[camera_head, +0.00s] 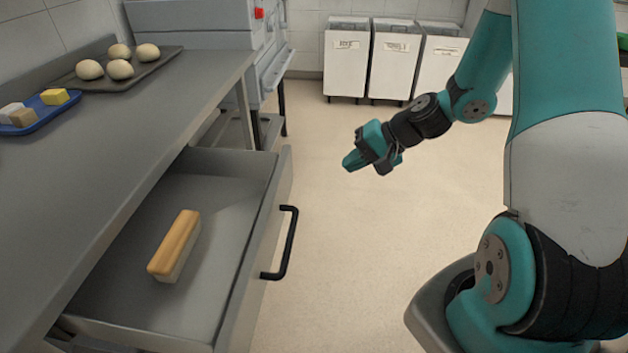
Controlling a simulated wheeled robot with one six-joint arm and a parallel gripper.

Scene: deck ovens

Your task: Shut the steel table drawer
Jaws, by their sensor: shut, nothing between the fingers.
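The steel table drawer (215,235) stands pulled out from under the steel table (130,125) at the left. Its front panel faces right and carries a black bar handle (289,245). A block with a tan top and pale sides (176,243) lies inside the drawer. My gripper (350,163) is shut and empty. It hangs over open floor to the right of the drawer, farther off than the handle and apart from it.
On the table top are a dark tray (110,78) with several dough balls and a blue tray (45,112) with small blocks. A grey oven unit (205,25) stands behind. White bins (394,60) line the back wall. The floor (355,260) between drawer and arm is clear.

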